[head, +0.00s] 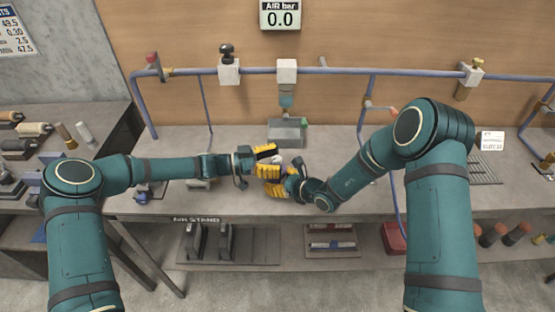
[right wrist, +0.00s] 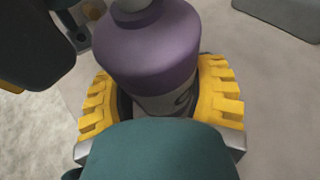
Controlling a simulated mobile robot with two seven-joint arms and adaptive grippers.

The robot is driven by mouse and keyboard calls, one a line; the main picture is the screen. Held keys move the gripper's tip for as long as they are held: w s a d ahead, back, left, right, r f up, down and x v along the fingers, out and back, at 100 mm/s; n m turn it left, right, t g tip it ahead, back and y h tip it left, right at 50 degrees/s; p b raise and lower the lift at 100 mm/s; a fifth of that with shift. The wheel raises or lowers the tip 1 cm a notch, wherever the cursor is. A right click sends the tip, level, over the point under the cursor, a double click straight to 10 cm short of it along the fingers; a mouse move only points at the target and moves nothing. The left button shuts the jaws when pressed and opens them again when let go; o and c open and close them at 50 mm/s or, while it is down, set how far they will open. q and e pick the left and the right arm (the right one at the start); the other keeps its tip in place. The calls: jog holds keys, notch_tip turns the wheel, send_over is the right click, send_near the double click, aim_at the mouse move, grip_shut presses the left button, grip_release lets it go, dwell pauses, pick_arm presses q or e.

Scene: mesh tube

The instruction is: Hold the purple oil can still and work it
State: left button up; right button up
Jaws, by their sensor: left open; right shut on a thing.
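The purple oil can (right wrist: 150,50) stands between the yellow-padded fingers of my right gripper (right wrist: 160,95) in the right wrist view. A pale part tops the can at the picture's upper edge. In the head view my right gripper (head: 284,180) is at the bench middle, and the can is mostly hidden among the fingers. My left gripper (head: 267,160) is open close beside the can. A dark part of it shows at upper left in the right wrist view (right wrist: 35,45). Contact with the can is unclear.
The bench (head: 340,150) has free room around the grippers. A grey block (head: 286,132) stands behind them under the blue pipe (head: 330,71). A gauge sign (head: 281,15) reads 0.0. Tools lie at far left. A lower shelf (head: 262,248) holds dark stands.

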pick_arm(q)
jog(key=shift+d, duration=0.35)
jog(key=shift+c, duration=0.2)
grip_shut()
